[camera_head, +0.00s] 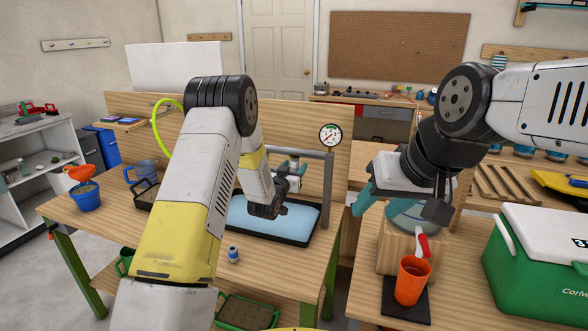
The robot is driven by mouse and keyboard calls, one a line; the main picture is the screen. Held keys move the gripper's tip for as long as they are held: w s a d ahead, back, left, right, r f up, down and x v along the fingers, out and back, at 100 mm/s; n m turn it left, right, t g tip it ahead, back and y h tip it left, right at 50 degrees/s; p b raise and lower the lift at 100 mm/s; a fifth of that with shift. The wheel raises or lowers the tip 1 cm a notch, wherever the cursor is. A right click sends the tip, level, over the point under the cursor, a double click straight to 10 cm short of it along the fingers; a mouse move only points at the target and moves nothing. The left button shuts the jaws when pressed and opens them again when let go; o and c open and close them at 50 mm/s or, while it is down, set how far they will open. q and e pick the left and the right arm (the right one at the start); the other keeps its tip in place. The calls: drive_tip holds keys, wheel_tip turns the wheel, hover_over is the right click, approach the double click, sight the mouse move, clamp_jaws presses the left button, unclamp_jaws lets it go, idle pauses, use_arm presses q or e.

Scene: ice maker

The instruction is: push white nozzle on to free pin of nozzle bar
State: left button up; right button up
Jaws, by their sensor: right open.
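The grey nozzle bar (300,153) runs across the top of a pipe frame above a blue, dark-rimmed tray (250,232). My right gripper (404,205) is open, at a round glass vessel (408,222) on a wooden block. The free pin cannot be made out.
A pressure gauge (330,135) stands on the frame's right side. A small blue-and-white piece (233,254) lies on the front of the table. An orange cup (411,279) stands below a red-handled tap (423,245). A green cooler (535,275) is at the right.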

use_arm(q)
drive_tip(key=v, duration=0.7)
drive_tip(key=shift+s, duration=0.4)
drive_tip(key=shift+s+a, duration=0.1)
drive_tip(key=shift+a, duration=0.05)
drive_tip(key=v, duration=0.7)
drive_tip(key=shift+s, duration=0.35)
drive_tip(key=shift+a, duration=0.15)
